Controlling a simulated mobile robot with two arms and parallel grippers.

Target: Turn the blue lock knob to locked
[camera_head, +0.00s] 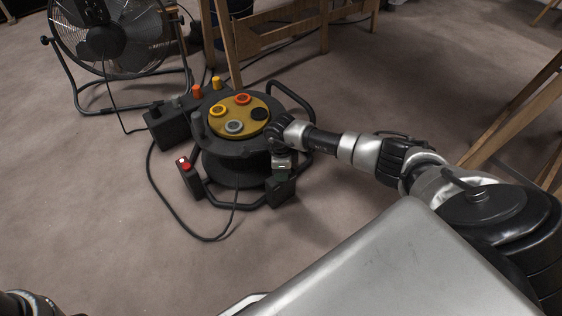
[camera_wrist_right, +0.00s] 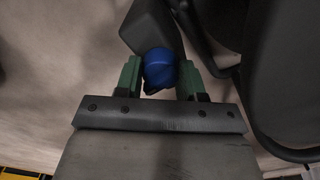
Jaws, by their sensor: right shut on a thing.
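The blue lock knob (camera_wrist_right: 159,68) shows in the right wrist view, at the end of a dark grey part. My right gripper (camera_wrist_right: 160,78) has its two green-lined fingers on either side of the knob and is shut on it. In the head view my right gripper (camera_head: 283,165) is at the right side of a black cable reel (camera_head: 230,150), low near its frame. The knob is hidden there behind the gripper and reel. Which way the knob is turned I cannot tell. My left gripper is not in view; only a bit of the arm shows at bottom left.
The reel's yellow top (camera_head: 254,101) carries several round sockets. A black cable (camera_head: 180,221) loops on the floor. A fan (camera_head: 108,35) and wooden trestles (camera_head: 275,40) stand behind. The floor in front is clear.

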